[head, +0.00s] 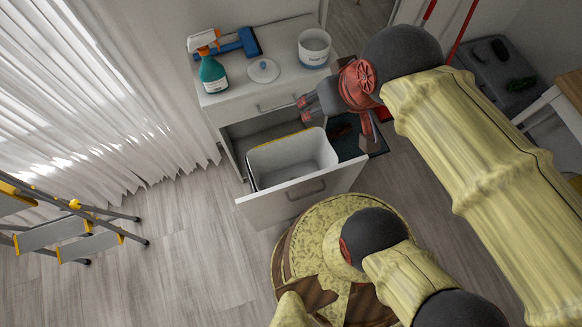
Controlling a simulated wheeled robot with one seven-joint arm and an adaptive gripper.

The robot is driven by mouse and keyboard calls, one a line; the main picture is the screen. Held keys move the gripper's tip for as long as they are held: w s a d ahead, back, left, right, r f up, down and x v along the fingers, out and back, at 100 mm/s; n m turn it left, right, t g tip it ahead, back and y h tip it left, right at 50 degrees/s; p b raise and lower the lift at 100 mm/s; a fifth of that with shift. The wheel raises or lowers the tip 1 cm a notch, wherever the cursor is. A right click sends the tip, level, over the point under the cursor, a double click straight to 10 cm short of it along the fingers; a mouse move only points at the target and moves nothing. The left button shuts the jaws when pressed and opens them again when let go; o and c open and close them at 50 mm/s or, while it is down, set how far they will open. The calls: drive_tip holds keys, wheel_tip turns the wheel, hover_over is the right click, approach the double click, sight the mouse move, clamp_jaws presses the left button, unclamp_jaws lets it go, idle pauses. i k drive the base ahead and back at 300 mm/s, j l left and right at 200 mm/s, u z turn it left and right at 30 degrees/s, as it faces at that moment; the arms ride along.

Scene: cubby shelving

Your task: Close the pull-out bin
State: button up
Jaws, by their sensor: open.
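The pull-out bin (263,207) is drawn out from the white cabinet in the head view. Its white front panel has a handle (306,189) and faces my base. A white bin tub (293,161) with a yellow and dark rim edge sits behind the panel. My gripper (304,108) is above and behind the tub's right part, near the cabinet's upper drawer handle (277,104). Its fingers point left and are apart, with nothing between them. I cannot tell if they touch the cabinet front. My arm hides part of the space right of the bin.
A stepladder (68,235) stands at left by the curtain (85,90). Floor left of the bin is clear.

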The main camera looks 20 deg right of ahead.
sight(272, 206)
drive_tip(key=k+l+u, duration=0.65)
drive_tip(key=l, duration=0.2)
drive_tip(key=k+l+u, duration=0.35)
drive_tip(key=k+j+u, duration=0.15)
drive_tip(key=k+j, duration=0.05)
drive_tip(key=j, duration=0.1)
